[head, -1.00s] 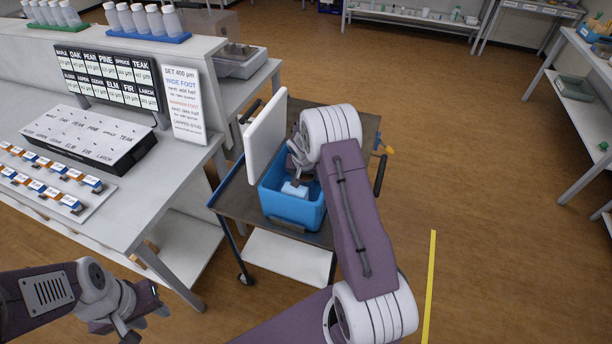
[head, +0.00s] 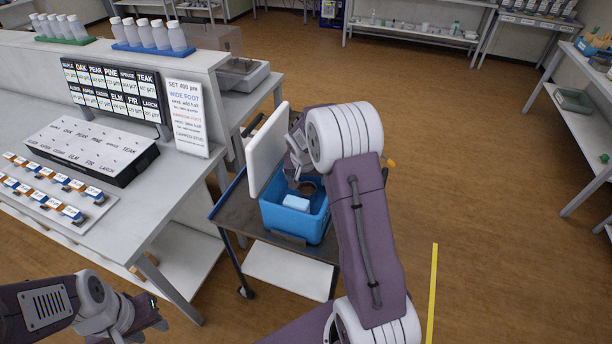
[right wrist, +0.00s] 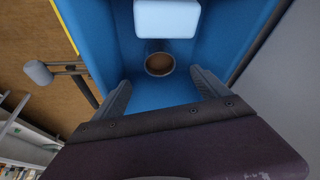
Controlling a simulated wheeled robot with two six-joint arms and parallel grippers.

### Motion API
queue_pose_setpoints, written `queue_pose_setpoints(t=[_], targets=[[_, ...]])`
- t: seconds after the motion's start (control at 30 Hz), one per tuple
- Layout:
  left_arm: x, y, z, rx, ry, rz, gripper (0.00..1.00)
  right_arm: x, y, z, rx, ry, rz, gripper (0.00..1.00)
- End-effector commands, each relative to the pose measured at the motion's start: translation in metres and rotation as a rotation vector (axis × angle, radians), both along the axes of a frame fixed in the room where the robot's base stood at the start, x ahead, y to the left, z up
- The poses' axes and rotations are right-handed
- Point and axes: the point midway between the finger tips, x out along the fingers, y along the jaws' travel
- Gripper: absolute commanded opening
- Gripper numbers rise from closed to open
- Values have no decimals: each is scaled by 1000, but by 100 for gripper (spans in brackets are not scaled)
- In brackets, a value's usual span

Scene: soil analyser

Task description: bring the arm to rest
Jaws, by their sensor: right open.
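My right arm reaches over a trolley from the front right. Its gripper (head: 298,178) is over the blue bin (head: 288,224), partly hidden by my own wrist. In the right wrist view the two fingers (right wrist: 162,88) stand wide apart with nothing between them. A white block (head: 297,203) lies in the bin and also shows in the right wrist view (right wrist: 167,18). A round brown-filled cup or disc (right wrist: 159,64) lies beside it. My left gripper (head: 148,316) is at the lower left, over the floor in front of the bench; its jaw opening is unclear.
The trolley (head: 238,212) carries the bin and an upright white panel (head: 268,150) close beside my right gripper. A bench (head: 135,215) with a labelled block, board and bottles stands left. Floor (head: 490,230) to the right is clear, with a yellow line (head: 433,290).

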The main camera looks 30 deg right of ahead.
Motion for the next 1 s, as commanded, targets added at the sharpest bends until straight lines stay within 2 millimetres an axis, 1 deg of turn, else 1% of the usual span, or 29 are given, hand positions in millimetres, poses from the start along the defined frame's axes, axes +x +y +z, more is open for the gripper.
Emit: queue_pose_setpoints(t=[0.03,0.1,0.2,0.67,0.77,0.83,0.87,0.9,0.93,0.97,1.0], targets=[[0,0,0,0,0,0,36,-2,2,8,-1,-3,1,85],[0,0,1,0,0,0,36,-5,4,16,-2,-1,2,85],[0,0,1,0,0,0,36,-7,5,22,0,-1,0,85],[0,0,1,0,0,0,36,-8,6,24,0,0,1,85],[0,0,1,0,0,0,36,-6,10,26,-1,-5,12,85],[0,0,1,0,0,0,36,1,21,44,-7,-40,36,85],[0,0,1,0,0,0,36,0,30,54,-9,-56,54,85],[0,0,1,0,0,0,36,-11,47,64,1,-61,76,85],[0,0,1,0,0,0,36,-24,62,67,16,-55,92,85],[0,0,1,0,0,0,36,-41,75,68,29,-41,115,85],[0,0,1,0,0,0,36,-65,91,66,45,-13,155,85]])
